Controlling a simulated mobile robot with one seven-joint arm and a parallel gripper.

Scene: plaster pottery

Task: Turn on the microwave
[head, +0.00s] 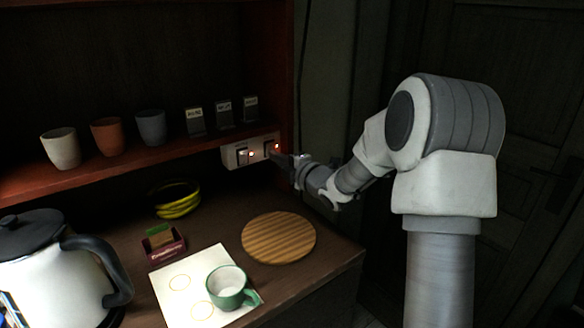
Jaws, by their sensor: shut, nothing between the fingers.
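No microwave shows in the head view. A pale switch panel (232,158) is fixed below the right end of the shelf. It carries two dark switches, each with a small reddish light: a left switch (242,156) and a right switch (268,149). My gripper (279,156) is shut and empty. Its tips are at the right switch; I cannot tell whether they touch it. The fingers cover part of the panel's right end.
Cups and small card stands line the shelf (100,166).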

